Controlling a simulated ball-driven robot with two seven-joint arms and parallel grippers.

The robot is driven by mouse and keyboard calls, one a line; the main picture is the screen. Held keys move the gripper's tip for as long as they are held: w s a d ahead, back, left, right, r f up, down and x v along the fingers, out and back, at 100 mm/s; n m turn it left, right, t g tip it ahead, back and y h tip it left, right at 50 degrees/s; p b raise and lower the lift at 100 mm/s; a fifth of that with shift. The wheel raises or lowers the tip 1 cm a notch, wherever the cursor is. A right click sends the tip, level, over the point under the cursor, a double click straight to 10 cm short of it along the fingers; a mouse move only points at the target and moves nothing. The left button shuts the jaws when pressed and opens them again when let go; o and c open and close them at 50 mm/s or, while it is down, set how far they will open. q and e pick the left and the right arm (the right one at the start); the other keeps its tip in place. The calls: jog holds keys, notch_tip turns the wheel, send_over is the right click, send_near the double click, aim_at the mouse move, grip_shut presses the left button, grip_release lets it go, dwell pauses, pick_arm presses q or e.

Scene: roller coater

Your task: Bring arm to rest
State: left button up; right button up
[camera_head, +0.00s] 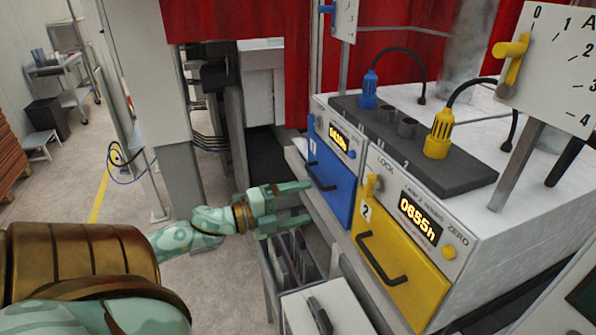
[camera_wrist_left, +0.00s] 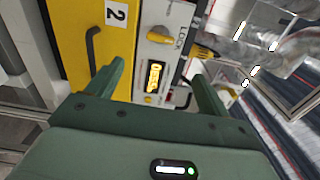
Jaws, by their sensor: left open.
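My left arm comes in from the left in the head view. Its green left gripper (camera_head: 308,206) is open and empty, with its fingers pointing right toward the machine front, below the blue drawer. In the left wrist view the two fingers of the left gripper (camera_wrist_left: 160,85) stand wide apart, with nothing between them. Beyond them are the yellow drawer (camera_wrist_left: 75,40) with its black handle and the panel with a lit display (camera_wrist_left: 154,77). My right gripper is in neither view.
The machine has a blue drawer (camera_head: 331,172) and a yellow drawer (camera_head: 400,270). Yellow (camera_head: 437,135) and blue (camera_head: 369,92) plugs stand on its top. An open bin (camera_head: 290,265) and a white box (camera_head: 325,310) sit below the gripper.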

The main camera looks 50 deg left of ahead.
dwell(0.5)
